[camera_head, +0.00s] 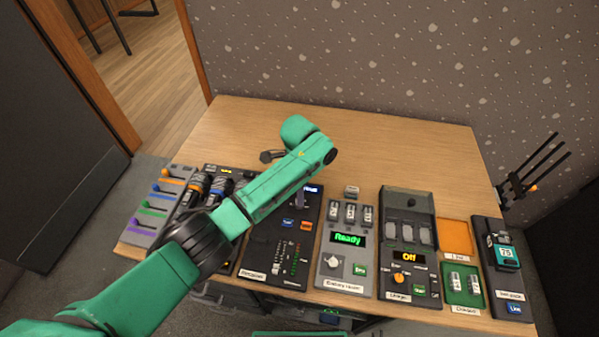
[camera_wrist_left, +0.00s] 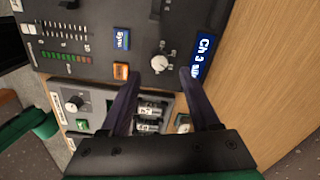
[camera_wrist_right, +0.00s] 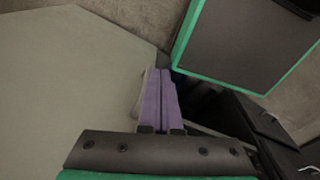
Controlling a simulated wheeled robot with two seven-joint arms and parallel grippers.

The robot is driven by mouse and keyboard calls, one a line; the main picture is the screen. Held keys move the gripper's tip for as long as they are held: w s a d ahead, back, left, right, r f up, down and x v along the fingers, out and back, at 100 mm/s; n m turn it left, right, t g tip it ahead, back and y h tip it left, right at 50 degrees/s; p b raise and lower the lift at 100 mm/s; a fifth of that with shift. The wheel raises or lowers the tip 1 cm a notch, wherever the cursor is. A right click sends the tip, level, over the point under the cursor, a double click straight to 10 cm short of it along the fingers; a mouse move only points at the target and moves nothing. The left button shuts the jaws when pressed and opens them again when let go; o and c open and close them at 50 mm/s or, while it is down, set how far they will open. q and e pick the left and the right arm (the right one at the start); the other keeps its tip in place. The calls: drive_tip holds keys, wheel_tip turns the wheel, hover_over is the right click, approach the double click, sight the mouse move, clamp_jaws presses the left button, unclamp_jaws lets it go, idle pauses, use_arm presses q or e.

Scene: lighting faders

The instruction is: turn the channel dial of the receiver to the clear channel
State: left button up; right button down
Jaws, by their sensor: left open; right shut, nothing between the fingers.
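The receiver (camera_head: 262,262) is a dark panel at the middle of the table; it fills the upper part of the left wrist view (camera_wrist_left: 98,20). Its channel dial (camera_wrist_left: 159,63) is a pale round knob. Beside the dial is a blue display (camera_wrist_left: 206,52) reading "Ch 3" and more text I cannot make out. My left gripper (camera_wrist_left: 157,72) is open over the panel, its fingertips to either side of the dial; I cannot tell whether they touch it. In the head view my left arm hides the dial. My right gripper (camera_wrist_right: 158,72) is shut and empty, away from the table.
The receiver also has a blue Sync button (camera_wrist_left: 122,39) and an orange button (camera_wrist_left: 121,71). Right of it stand a tester reading "Ready" (camera_head: 347,239), a charger reading "Off" (camera_head: 410,257) and trays (camera_head: 456,238). Coloured faders (camera_head: 150,211) are at left. The table's back is clear.

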use_arm(q)
wheel_tip(320, 180, up, 10)
drive_tip(key=shift+b, duration=0.4)
drive_tip(key=shift+f, duration=0.15)
